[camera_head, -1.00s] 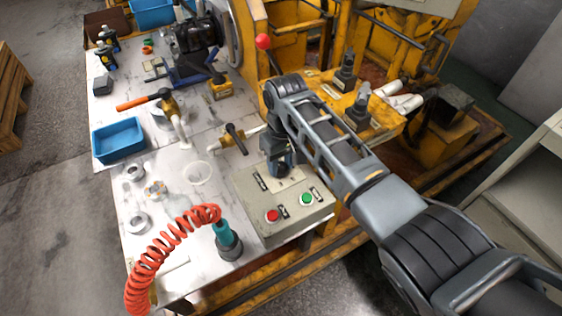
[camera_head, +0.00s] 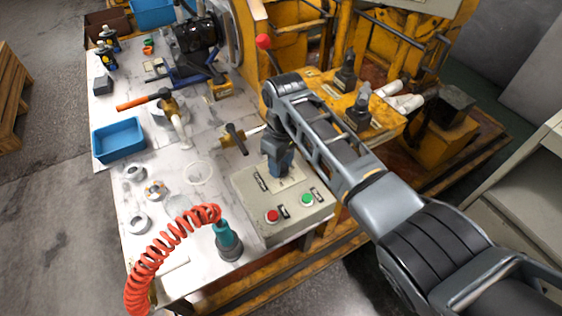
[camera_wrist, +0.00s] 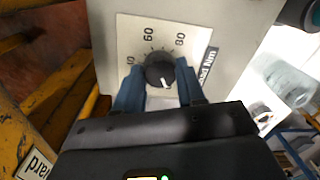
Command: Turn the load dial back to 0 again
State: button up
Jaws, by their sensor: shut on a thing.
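The load dial (camera_wrist: 160,70) is a round black knob on a white scale plate (camera_wrist: 165,40) in the wrist view. My gripper (camera_wrist: 160,80) is shut on it, with one blue finger on each side. The dial's white mark points down in the picture, slightly right, away from the printed 60 and 80. The 0 mark cannot be made out. In the head view my gripper (camera_head: 284,168) points down onto the grey control box (camera_head: 250,205), and the dial is hidden beneath it.
The box also bears a red button (camera_head: 272,216) and a green button (camera_head: 307,200) in front of my gripper. A teal tool (camera_head: 228,240) with a coiled red hose stands left of the box.

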aim_at(283, 166)
jog(key=o, duration=1)
jog(key=shift+o, duration=0.2)
jog(key=shift+r, duration=0.1)
jog(key=r, duration=0.7)
jog(key=shift+w+d+r, duration=0.1)
jog(key=shift+w+r, duration=0.1)
jog(key=shift+r, duration=0.1)
jog(key=shift+s+d, duration=0.1)
